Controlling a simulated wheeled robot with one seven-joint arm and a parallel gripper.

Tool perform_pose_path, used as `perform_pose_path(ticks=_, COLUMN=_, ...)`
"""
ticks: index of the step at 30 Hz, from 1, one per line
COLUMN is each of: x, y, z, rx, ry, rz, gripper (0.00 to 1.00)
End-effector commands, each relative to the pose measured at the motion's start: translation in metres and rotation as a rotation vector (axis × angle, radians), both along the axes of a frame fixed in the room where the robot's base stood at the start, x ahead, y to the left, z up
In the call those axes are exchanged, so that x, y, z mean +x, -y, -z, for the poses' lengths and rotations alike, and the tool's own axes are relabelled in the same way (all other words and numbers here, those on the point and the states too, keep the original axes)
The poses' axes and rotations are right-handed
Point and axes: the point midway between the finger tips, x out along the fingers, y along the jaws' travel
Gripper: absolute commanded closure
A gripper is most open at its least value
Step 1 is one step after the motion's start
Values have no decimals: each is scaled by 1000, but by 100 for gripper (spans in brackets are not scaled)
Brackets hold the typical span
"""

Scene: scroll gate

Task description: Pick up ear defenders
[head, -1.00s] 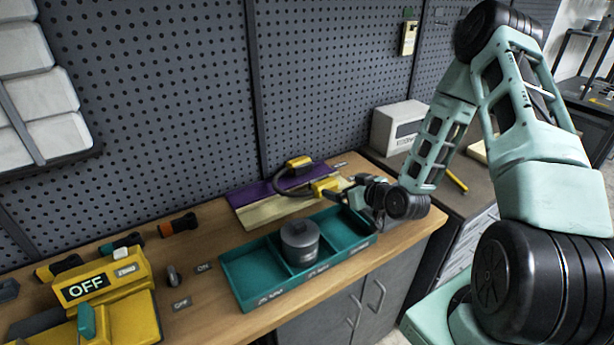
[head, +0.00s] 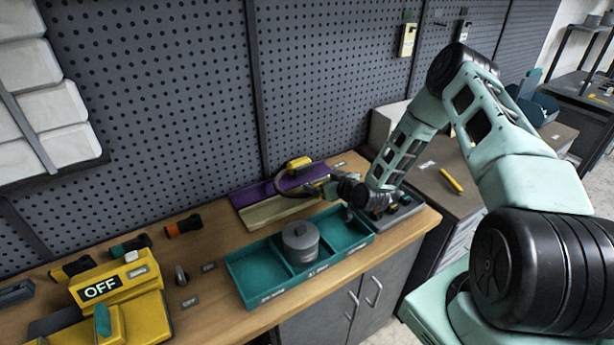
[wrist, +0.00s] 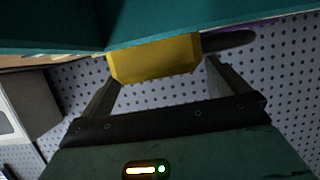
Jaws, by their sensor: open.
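The ear defenders (head: 299,163) have yellow cups and a dark curved band. They lie at the back of the workbench, on the purple and cream boards.
A teal divided tray (head: 262,268) with a grey lidded pot (head: 300,241) stands in front of the boards. A yellow machine with an OFF sign (head: 101,289) is at the left. A pegboard wall (head: 180,100) rises behind the bench.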

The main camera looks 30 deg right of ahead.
Motion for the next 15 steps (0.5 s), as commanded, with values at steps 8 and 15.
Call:
perform_pose_path(ticks=8, x=0, y=0, z=0, rx=0, ry=0, rz=0, gripper=36)
perform_pose_path(ticks=15, x=0, y=0, z=0, rx=0, ry=2, rz=0, gripper=47)
